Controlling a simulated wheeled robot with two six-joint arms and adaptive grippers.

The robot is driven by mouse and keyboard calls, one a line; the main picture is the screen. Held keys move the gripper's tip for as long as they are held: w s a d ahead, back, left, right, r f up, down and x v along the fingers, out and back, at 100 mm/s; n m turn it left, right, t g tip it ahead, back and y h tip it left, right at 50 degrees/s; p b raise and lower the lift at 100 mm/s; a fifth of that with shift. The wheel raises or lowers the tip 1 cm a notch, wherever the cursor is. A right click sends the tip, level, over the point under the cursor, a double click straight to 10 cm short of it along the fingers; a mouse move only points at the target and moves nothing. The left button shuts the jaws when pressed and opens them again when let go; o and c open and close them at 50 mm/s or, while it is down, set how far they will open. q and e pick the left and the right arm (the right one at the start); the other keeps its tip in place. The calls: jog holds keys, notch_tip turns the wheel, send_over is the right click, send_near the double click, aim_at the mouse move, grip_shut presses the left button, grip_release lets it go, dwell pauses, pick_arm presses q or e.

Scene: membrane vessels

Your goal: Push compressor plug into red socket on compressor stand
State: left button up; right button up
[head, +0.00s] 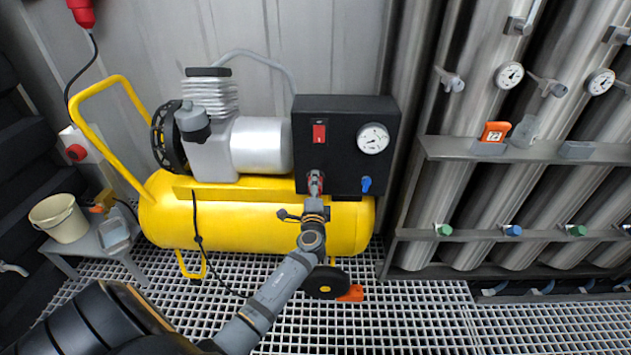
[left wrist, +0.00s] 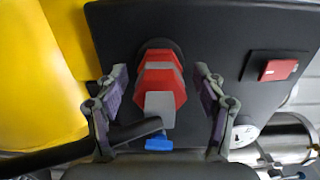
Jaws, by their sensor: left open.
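The compressor's black panel box (head: 342,130) stands on a yellow tank (head: 250,222). My left gripper (head: 316,190) is low in front of the panel. The left wrist view shows the left gripper (left wrist: 161,95) open, a finger on either side of a red and grey plug-like piece (left wrist: 160,85), with gaps on both sides. That piece sits at a dark round fitting on the panel (left wrist: 210,60). I cannot tell plug from socket there, nor how deep any plug is seated. In the head view the red piece is mostly hidden by the gripper. My right gripper is not in view.
A red switch (head: 319,132), a gauge (head: 373,139) and a blue knob (head: 366,184) are close by on the panel. A dark cable (head: 196,222) hangs before the tank. A white wall box with a red round part (head: 76,152) is at left. Vessels with a shelf (head: 530,150) stand at right.

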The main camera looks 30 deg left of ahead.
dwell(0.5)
pick_arm(q)
grip_shut()
jog(key=shift+s+f, duration=0.1)
jog(key=shift+v, duration=2.9)
